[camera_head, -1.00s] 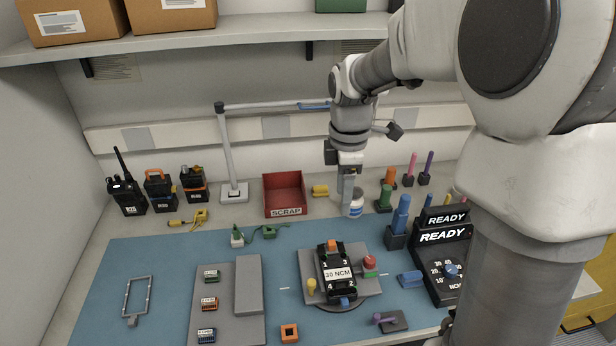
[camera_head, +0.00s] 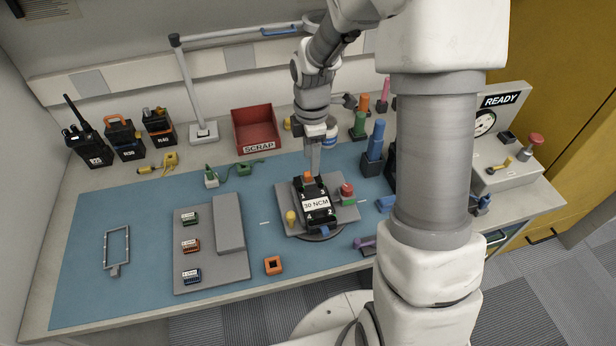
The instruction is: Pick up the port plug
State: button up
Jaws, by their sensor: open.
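A black radio (camera_head: 317,212) with a white "30 NCM" label lies in a grey fixture (camera_head: 346,213) on the blue mat. An orange part (camera_head: 309,177) sits at its far end and a small blue part (camera_head: 324,229) at its near end. I cannot tell which small part is the port plug. My gripper (camera_head: 314,172) points down at the far end of the radio, by the orange part. It is open, with nothing visible in it. The gap between its fingers is too small to make out, and I cannot tell whether it touches anything.
A yellow knob (camera_head: 291,217) and a red-and-green button (camera_head: 347,194) flank the radio. A red scrap bin (camera_head: 258,143) stands behind. A grey tray (camera_head: 201,277) holds small connectors, left. An orange square ring (camera_head: 273,265) lies in front. My arm hides part of the right side.

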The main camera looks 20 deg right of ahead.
aim_at(308, 173)
jog(key=shift+w+a+f, duration=0.15)
jog(key=shift+f, duration=1.2)
jog(key=shift+w+a+f, duration=0.1)
jog(key=shift+a+f, duration=0.05)
jog(key=shift+f, duration=1.2)
grip_shut()
